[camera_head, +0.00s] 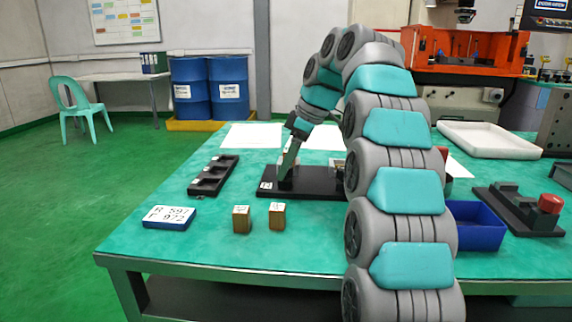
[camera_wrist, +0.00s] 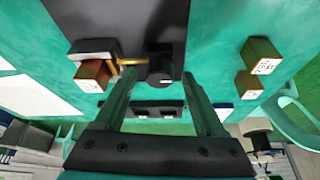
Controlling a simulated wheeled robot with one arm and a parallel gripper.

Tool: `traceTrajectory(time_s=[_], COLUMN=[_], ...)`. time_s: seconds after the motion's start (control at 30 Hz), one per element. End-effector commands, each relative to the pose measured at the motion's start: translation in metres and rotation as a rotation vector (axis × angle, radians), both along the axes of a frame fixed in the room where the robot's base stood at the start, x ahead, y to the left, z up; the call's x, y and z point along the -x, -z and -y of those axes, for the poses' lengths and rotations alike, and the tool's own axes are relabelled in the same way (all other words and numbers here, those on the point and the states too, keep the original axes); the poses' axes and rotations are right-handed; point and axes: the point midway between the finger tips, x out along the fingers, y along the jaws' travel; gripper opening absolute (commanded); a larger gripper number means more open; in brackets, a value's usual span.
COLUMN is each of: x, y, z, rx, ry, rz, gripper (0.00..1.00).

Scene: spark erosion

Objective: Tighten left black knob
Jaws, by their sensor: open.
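A black base plate (camera_head: 325,185) with a white label lies near the middle of the green table; it also fills the top of the wrist view (camera_wrist: 150,20). In the wrist view a dark knob-like cylinder (camera_wrist: 162,66) stands at the plate's edge. My gripper (camera_head: 285,178) points down over the left part of the plate. Its two fingers (camera_wrist: 159,75) are apart, one on each side of the dark cylinder in the wrist view. I cannot tell whether they touch it. In the head view my gripper and arm hide the knob and much of the fixture.
Two brown blocks (camera_head: 242,219) and a labelled blue-edged plate (camera_head: 168,217) lie at the front. A black slotted rack (camera_head: 213,175) is to the left. A blue bin (camera_head: 476,226) and a red-button box (camera_head: 525,208) are to the right. A brass piece (camera_wrist: 128,62) lies close to one finger.

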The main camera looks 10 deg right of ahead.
Motion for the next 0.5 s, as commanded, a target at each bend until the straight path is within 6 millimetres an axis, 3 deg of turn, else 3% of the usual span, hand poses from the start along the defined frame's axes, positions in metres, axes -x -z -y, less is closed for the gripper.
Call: traceTrajectory(time_s=[0.13,0.5], x=[0.0001,0.0], y=[-0.0001,0.0], z=[0.0,-0.0001], rx=[0.0,0.0], ry=[0.0,0.0], rz=[0.0,0.0], gripper=[0.71,0.29])
